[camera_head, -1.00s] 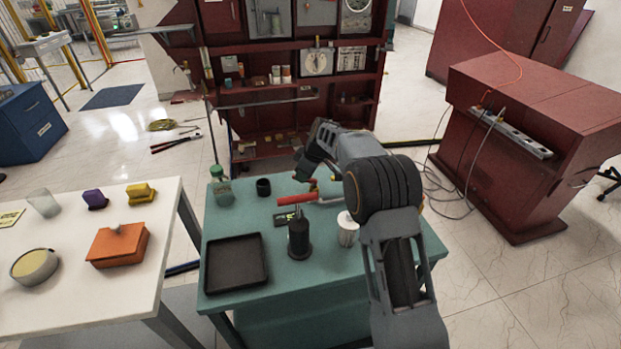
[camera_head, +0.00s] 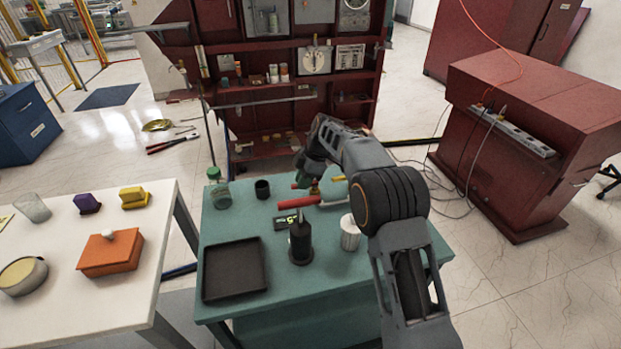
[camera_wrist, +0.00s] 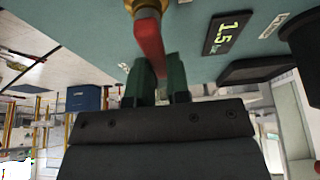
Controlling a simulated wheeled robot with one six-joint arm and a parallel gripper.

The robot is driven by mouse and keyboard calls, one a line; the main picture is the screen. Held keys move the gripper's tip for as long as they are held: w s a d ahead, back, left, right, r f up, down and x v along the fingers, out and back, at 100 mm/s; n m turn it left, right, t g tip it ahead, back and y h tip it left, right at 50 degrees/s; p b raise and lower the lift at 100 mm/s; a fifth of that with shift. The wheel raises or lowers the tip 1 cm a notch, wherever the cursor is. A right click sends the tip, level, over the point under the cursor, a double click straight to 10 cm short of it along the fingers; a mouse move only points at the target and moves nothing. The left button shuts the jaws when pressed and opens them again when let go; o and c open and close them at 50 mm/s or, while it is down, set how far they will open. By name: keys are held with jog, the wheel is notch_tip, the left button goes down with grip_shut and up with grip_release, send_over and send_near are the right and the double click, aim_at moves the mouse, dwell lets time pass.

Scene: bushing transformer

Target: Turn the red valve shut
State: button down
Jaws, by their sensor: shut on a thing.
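The red valve handle (camera_wrist: 150,42) shows in the wrist view, joined to a brass fitting (camera_wrist: 146,7) at the top edge. My gripper (camera_wrist: 158,85) has its two green fingers closed about the handle's near end. In the head view my gripper (camera_head: 311,181) is low over the back of the teal table (camera_head: 225,315), at the brass valve body (camera_head: 315,188). A short piece of the red handle shows just left of it there. My gripper and arm hide much of the valve.
A thicker red-handled tool (camera_head: 297,203) lies in front of the valve. A black bottle-like item (camera_head: 300,242), a white ribbed cup (camera_head: 350,233), a black tray (camera_head: 235,270), a small display (camera_head: 286,222), a dark cup (camera_head: 262,189) and a green-capped bottle (camera_head: 218,190) stand around it.

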dwell(0.4)
jog(key=c, duration=1.1)
grip_release()
jog(key=p+v, duration=0.1)
jog(key=v, duration=1.2)
jog(key=shift+d+r+p, duration=0.1)
jog(key=shift+r+p, duration=0.2)
jog(key=shift+r, duration=0.05)
